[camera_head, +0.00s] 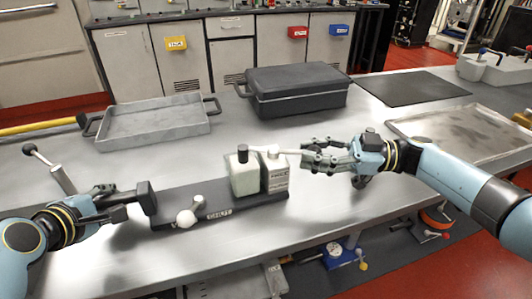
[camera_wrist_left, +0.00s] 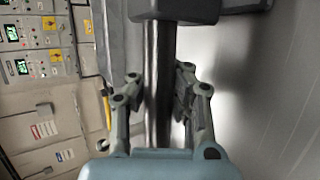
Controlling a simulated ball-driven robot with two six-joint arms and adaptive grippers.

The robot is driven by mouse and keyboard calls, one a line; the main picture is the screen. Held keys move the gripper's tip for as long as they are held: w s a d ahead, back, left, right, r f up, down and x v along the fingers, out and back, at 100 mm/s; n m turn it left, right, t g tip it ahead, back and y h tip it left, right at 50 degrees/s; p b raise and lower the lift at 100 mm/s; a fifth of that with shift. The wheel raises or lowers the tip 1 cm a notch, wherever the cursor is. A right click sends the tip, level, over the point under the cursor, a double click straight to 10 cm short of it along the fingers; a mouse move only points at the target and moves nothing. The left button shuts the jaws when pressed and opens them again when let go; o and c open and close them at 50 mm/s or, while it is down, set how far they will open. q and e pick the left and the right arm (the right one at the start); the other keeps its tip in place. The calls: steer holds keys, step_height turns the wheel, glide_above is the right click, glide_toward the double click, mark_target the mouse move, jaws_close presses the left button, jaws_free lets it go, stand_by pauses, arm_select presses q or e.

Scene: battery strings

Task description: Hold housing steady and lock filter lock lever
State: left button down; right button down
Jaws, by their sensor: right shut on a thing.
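The housing is a pale green block (camera_head: 244,180) beside a grey labelled block (camera_head: 277,178), both standing on a long dark base (camera_head: 215,200). A pale lever (camera_head: 290,151) lies level across the top and points right. My right gripper (camera_head: 312,156) is shut on the lever's right end; its fingers partly hide it. A dark upright block (camera_head: 147,197) stands at the base's left end. My left gripper (camera_head: 125,203) is just left of it. In the left wrist view my left gripper (camera_wrist_left: 158,95) is open, its fingers on either side of a dark bar (camera_wrist_left: 160,70).
A white ball knob (camera_head: 185,218) sits at the base's front, near a "SHUT" label (camera_head: 219,214). A grey tray (camera_head: 155,127) and a dark case (camera_head: 293,90) are behind. A flat metal tray (camera_head: 465,135) is right. Table in front of the base is clear.

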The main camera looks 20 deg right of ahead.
steer(key=shift+w+d+f+n+g, duration=0.15)
steer(key=shift+n+g, duration=0.15)
steer(key=shift+g, duration=0.2)
steer(key=c, duration=1)
jaws_free()
steer(key=v, duration=1.2)
